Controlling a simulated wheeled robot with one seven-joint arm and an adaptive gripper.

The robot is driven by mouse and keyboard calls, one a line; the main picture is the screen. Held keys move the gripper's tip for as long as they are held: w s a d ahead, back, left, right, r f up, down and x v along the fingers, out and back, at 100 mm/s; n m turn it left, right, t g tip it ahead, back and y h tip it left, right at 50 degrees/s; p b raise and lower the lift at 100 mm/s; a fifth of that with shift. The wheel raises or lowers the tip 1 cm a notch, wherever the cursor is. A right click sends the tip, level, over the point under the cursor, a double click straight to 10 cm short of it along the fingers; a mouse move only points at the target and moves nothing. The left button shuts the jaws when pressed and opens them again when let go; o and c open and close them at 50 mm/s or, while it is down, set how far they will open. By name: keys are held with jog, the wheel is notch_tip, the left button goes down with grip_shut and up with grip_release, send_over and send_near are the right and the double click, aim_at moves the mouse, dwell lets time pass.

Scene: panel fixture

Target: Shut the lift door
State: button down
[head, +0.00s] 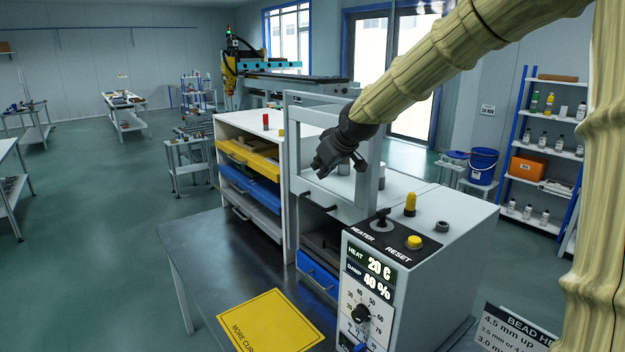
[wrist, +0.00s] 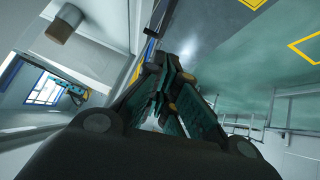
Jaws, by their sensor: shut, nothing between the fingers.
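The lift door (head: 334,198) is a pale grey framed panel on the fixture, standing raised with its dark bar handle (head: 318,208) near its lower edge. Below it a dark opening shows, with a blue drawer (head: 318,276) under that. My gripper (head: 322,168) is at the door's upper framed part, above the handle, with its fingers pointing down and left. The fingers are shut and empty; they also show in the wrist view (wrist: 176,75). I cannot tell whether they touch the frame. The handle is not clear in the wrist view.
A control box (head: 400,285) with knobs and yellow buttons stands right of the door. Yellow and blue drawers (head: 250,160) sit to the left. A yellow sign (head: 268,322) lies on the dark table (head: 205,250). The table's left front is clear.

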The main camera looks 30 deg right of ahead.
jog(key=p, duration=0.4)
send_over(314, 205)
notch_tip(314, 205, down, 8)
jog(key=shift+s+f+p, duration=0.1)
jog(key=shift+f+p, duration=0.4)
jog(key=shift+f, duration=0.6)
jog(key=shift+s, duration=0.1)
